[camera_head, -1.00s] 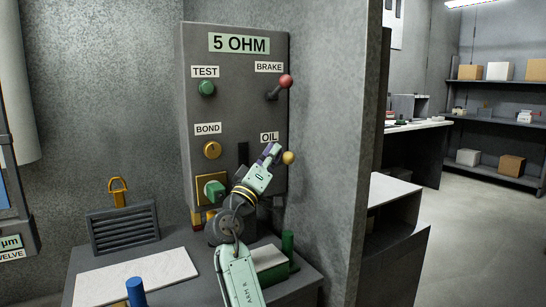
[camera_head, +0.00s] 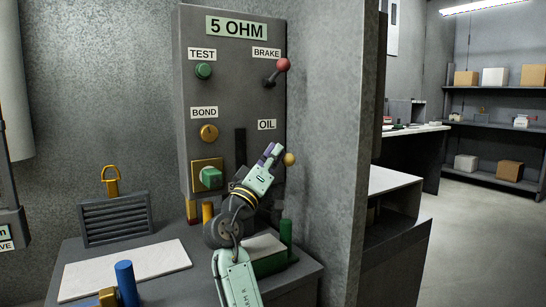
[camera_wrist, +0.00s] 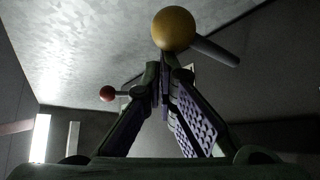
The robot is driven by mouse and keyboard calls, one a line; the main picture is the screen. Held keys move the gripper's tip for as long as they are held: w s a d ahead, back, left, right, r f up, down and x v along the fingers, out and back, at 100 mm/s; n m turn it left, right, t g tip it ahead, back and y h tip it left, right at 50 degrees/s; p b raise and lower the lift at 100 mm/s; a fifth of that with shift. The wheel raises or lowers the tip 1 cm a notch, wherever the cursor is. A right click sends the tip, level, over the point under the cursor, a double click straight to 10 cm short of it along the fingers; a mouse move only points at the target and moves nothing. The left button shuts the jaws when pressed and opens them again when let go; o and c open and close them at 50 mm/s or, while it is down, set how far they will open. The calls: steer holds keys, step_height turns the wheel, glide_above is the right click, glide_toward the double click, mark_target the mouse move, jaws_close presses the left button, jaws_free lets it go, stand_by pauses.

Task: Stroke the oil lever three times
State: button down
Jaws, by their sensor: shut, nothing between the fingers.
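The oil lever ends in a yellow ball knob (camera_head: 289,159) below the OIL label (camera_head: 267,125), at the right side of the grey 5 OHM panel (camera_head: 237,95). Its shaft is mostly hidden behind my gripper in the head view. My gripper (camera_head: 271,151) is shut and empty, its fingertips just left of the knob. In the wrist view the knob (camera_wrist: 173,29) and its dark shaft (camera_wrist: 215,51) lie just past the fingertips (camera_wrist: 163,72). The knob overlaps the tips there; I cannot tell whether they touch.
The red-knobbed brake lever (camera_head: 283,65) sits above. A green test button (camera_head: 204,70), brass bond knob (camera_head: 209,132) and green knob (camera_head: 211,177) are left. A grey wall (camera_head: 330,150) stands close on the right. A blue post (camera_head: 126,284) rises from the bench.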

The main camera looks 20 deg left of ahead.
steer(key=shift+d+f+b, duration=0.2)
steer(key=shift+f+b, duration=0.7)
steer(key=shift+f, duration=0.25)
steer(key=shift+f, duration=0.1)
steer(key=v, duration=1.2)
steer(key=shift+s, duration=0.15)
steer(key=shift+a+r, duration=0.1)
steer(key=shift+r, duration=0.15)
